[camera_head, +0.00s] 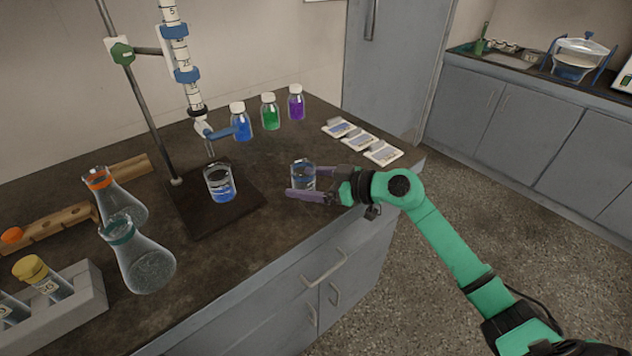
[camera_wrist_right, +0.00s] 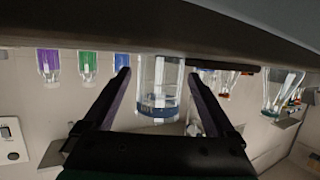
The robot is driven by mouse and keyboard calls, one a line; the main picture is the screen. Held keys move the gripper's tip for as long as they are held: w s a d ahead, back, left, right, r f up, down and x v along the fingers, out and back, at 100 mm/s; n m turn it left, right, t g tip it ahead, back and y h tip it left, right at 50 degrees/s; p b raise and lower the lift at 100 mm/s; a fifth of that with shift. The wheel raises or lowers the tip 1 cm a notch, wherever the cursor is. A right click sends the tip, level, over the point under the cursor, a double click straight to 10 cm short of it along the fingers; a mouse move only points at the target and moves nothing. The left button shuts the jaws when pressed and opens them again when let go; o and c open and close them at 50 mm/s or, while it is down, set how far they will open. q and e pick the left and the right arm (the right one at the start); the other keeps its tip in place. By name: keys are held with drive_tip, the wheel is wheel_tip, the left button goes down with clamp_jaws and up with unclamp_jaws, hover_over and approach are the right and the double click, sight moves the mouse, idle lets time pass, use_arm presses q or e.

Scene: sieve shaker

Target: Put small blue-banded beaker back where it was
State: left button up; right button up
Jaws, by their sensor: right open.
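The small blue-banded beaker (camera_head: 303,175) stands upright on the dark bench top, near its front edge and right of the stand's base plate. My right gripper (camera_head: 297,182) is open, with one purple finger on each side of the beaker. In the right wrist view, which is upside down, the clear beaker (camera_wrist_right: 158,85) shows between the two spread fingers (camera_wrist_right: 158,75), with visible gaps on both sides. The near finger hides part of the beaker in the head view. My left gripper is not in view.
Another beaker with blue liquid (camera_head: 220,184) stands on the burette stand's base plate (camera_head: 228,222). Blue (camera_head: 241,123), green (camera_head: 270,112) and purple (camera_head: 296,104) bottles stand behind. White cards (camera_head: 362,142) lie at the back right. Two flasks (camera_head: 146,264) and a tube rack (camera_head: 75,307) are left.

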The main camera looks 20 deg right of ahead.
drive_tip(key=v, duration=1.2)
drive_tip(key=shift+b, duration=0.3)
drive_tip(key=shift+d, duration=0.1)
